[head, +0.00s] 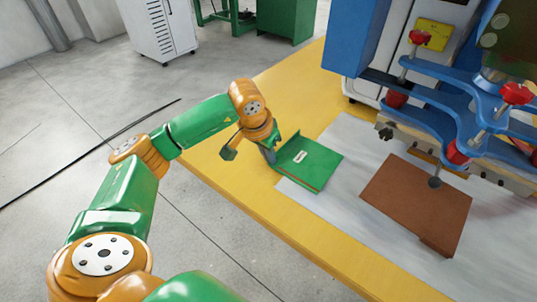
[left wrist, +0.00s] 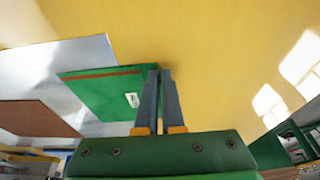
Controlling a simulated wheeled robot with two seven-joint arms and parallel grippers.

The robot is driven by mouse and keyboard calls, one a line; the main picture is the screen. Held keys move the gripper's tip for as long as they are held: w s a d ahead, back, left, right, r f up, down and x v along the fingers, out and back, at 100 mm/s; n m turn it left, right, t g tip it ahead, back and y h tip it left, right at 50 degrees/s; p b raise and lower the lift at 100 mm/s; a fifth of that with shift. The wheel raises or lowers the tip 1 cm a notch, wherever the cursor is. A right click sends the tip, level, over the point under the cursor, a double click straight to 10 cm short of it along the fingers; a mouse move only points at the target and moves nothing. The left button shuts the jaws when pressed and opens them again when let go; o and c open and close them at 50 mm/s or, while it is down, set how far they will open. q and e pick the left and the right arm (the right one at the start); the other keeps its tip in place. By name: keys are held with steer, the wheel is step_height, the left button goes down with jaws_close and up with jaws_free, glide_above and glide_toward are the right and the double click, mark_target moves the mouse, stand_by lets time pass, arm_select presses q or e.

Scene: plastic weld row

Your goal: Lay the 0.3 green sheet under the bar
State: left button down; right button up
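The green sheet (head: 318,168) lies on the grey plate at the left of the machine, with a small white label and a raised lip along its left edge. It also shows in the left wrist view (left wrist: 105,92). The label print is too small to read surely. My left gripper (head: 268,153) is at that left lip. Its two fingers (left wrist: 160,75) are almost together, with the sheet's lip between them. The bar (head: 455,160) is the pale, low beam under the blue clamps, to the right of the sheet. My right gripper is not in view.
A brown sheet (head: 415,200) lies in front of the bar, its far edge close to it. Blue clamp arms with red knobs (head: 457,152) hang over it. Bare grey plate (head: 345,205) lies between the sheets. The yellow table (head: 240,180) is clear at the left and front.

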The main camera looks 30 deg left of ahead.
arm_select(q)
steer(key=shift+r, duration=0.15)
steer(key=shift+r+p, duration=0.5)
steer(key=shift+d, duration=0.1)
